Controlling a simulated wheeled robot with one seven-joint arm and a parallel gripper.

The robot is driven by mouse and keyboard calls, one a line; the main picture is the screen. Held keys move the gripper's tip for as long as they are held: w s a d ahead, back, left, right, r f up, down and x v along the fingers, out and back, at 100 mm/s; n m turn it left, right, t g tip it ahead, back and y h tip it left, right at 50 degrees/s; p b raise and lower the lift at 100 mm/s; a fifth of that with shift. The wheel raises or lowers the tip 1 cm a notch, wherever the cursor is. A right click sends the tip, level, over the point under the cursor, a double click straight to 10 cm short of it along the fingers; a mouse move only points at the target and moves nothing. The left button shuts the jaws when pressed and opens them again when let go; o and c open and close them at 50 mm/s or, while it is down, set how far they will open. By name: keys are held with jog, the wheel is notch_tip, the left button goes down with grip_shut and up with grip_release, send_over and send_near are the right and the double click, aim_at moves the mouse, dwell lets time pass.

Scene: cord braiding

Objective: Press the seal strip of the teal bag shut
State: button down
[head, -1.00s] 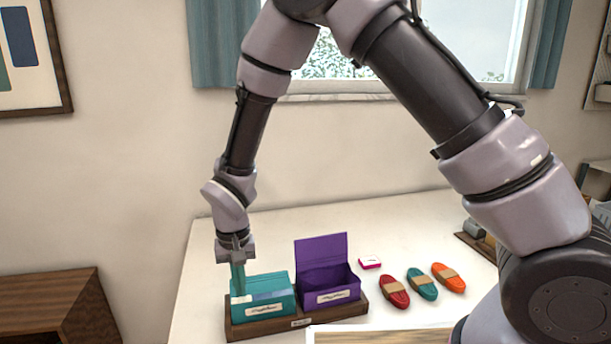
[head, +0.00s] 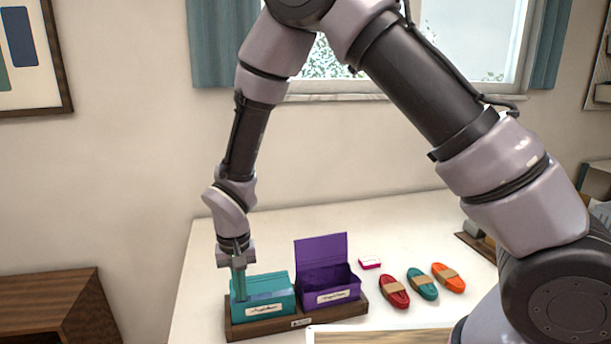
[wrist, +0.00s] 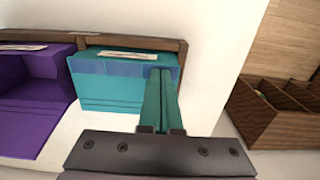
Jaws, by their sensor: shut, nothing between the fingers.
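The teal bag (head: 268,307) stands upright in the left place of a wooden holder, with a pale label on its front. In the wrist view the teal bag (wrist: 110,92) has a darker blue strip (wrist: 108,68) along its top. My gripper (head: 240,297) is shut and empty, its teal fingers pointing down at the bag's left end. In the wrist view the fingertips (wrist: 160,72) overlap the end of the blue strip. They seem to touch it, but the exact contact is hard to tell.
An open purple bag (head: 328,288) with a raised flap stands right of the teal one in the wooden holder (head: 262,328). The table behind is clear.

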notch_tip(320, 180, up, 8)
dwell(1.0)
jog(key=w+d+r+m+t+y, duration=0.15)
jog(key=w+d+r, duration=0.25)
jog(key=d+r, duration=0.6)
jog(key=w+d+r+m+t+y, duration=0.1)
jog(key=w+d+r+m, duration=0.1)
jog(key=w+d+r, duration=0.55)
jog(key=s+d+r+m+t, duration=0.1)
jog(key=s+d+r+t, duration=0.1)
jog(key=s+d+r, duration=0.4)
jog(key=s+d+r+m+t, duration=0.2)
jog(key=s+d+r, duration=0.4)
jog(key=d, duration=1)
jog(key=shift+s+r+t, duration=0.35)
jog(key=shift+r, duration=0.55)
